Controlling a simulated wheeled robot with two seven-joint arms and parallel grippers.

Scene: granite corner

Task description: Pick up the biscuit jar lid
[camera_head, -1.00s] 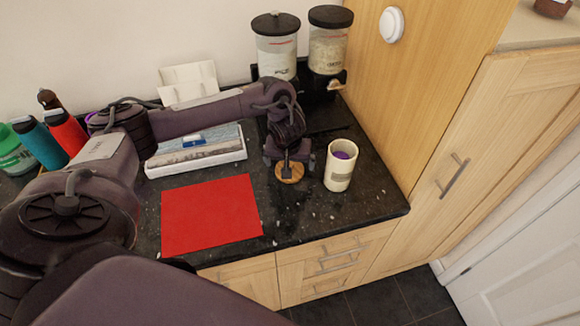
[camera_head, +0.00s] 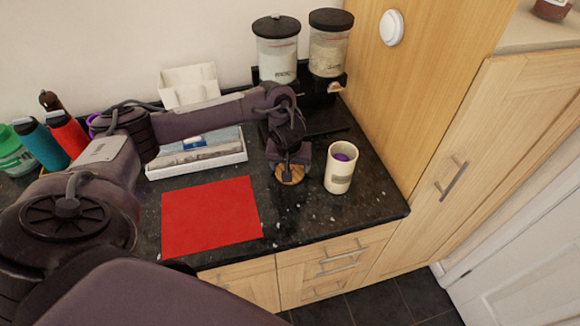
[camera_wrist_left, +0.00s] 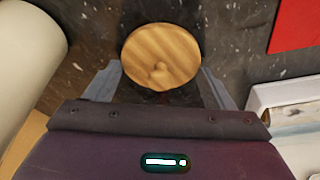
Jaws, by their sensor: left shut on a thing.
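The biscuit jar lid (camera_head: 290,177) is a round wooden disc with a small knob on top. It is at the black granite counter, between the red mat and the cream jar. My left gripper (camera_head: 289,166) is over the lid and shut on it, and hides part of it in the head view. In the left wrist view the lid (camera_wrist_left: 161,52) shows between the two grey fingers of the left gripper (camera_wrist_left: 160,84). I cannot tell whether the lid is clear of the counter. The open cream biscuit jar (camera_head: 338,178) stands just right of the lid, with something purple inside.
A red mat (camera_head: 210,222) lies to the left of the lid. Behind it is a white-edged book or box (camera_head: 200,160). Two clear canisters (camera_head: 277,58) with black lids stand at the back. Bottles (camera_head: 67,134) stand far left. A tall wooden cabinet (camera_head: 400,90) bounds the right.

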